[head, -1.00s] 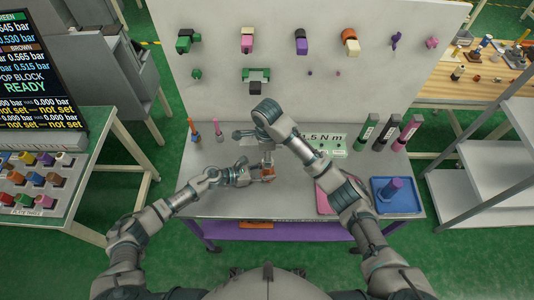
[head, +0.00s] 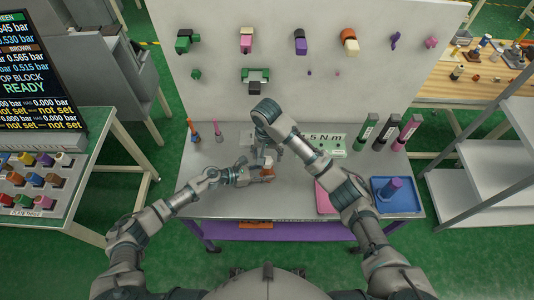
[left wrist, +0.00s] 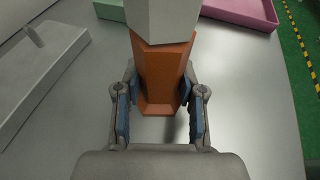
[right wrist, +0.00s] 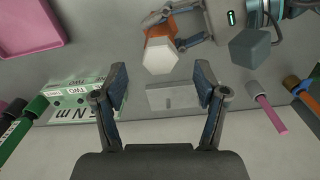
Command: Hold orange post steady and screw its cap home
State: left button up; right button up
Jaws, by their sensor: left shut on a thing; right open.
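The orange post (left wrist: 164,75) stands between the fingers of my left gripper (left wrist: 160,108), which is shut on it. A pale grey six-sided cap (left wrist: 165,18) sits at the post's upper end; whether it is fully seated cannot be told. In the right wrist view the cap (right wrist: 160,56) faces the camera, with part of the orange post (right wrist: 163,27) behind it. My right gripper (right wrist: 161,88) is open and empty, with the cap beyond its fingertips and apart from them. In the head view my left gripper (head: 260,174) is low over the table, mostly hiding the post.
A grey block (left wrist: 40,75) with a peg lies near the post. A pink tray (head: 326,196) and a blue tray (head: 397,208) with a purple-blue part are at the right. Labelled cylinders (head: 388,132) stand behind them. Thin orange and pink tools stand at the back left.

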aim_at(267, 161)
jog(key=shift+f, duration=1.75)
grip_shut()
jog(key=m, duration=0.3)
jog(key=shift+a+m, duration=0.1)
jog(key=shift+m, duration=0.2)
jog(key=m, duration=0.5)
jog(key=shift+m, duration=0.4)
jog(key=m, duration=0.3)
jog(key=shift+m, duration=0.4)
pick_arm(q)
jog(key=shift+s, duration=0.1)
pick_arm(e)
jog(key=m, duration=0.4)
jog(key=shift+a, duration=0.1)
jog(key=shift+c, duration=0.4)
grip_release()
